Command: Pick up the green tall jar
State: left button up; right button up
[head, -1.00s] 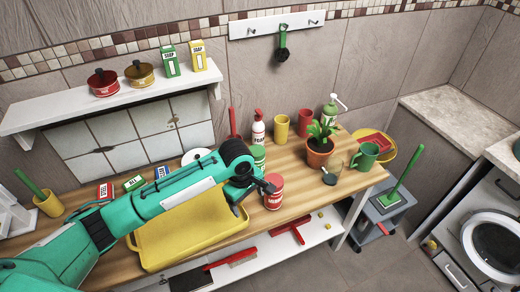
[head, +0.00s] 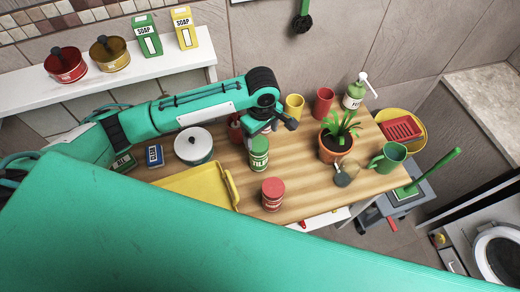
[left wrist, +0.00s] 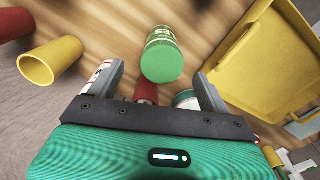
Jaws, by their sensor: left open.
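The green tall jar (head: 259,155) stands upright on the wooden table, with a pale label and a green lid. In the left wrist view the jar (left wrist: 161,56) is ahead of the jaws, lid towards the camera, near the line between the fingertips. My left gripper (head: 288,122) is close above and beside the jar in the head view. Its two fingers (left wrist: 160,77) are spread apart with nothing held. I cannot tell whether a finger touches the jar. My right gripper is not in view.
A red jar (head: 273,194) stands in front of the green one. A yellow tray (head: 205,184) and white pot (head: 194,146) are left. A yellow cup (head: 294,106), red cup (head: 324,101) and potted plant (head: 336,148) are right. My teal body part covers the front.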

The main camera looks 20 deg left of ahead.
aim_at(260, 144)
pick_arm(q)
notch_tip(260, 144, down, 3)
jog(key=shift+f+p, duration=0.1)
jog(key=shift+p, duration=0.2)
jog(key=f, duration=0.2)
jog(key=p, duration=0.1)
jog(key=shift+a+f, duration=0.25)
jog(key=shift+f, duration=0.15)
jog(key=f, duration=0.1)
jog(key=f+p, duration=0.1)
jog(key=f, duration=0.1)
jog(key=shift+a+f, duration=0.25)
jog(key=shift+f, duration=0.4)
jog(key=c, duration=1.1)
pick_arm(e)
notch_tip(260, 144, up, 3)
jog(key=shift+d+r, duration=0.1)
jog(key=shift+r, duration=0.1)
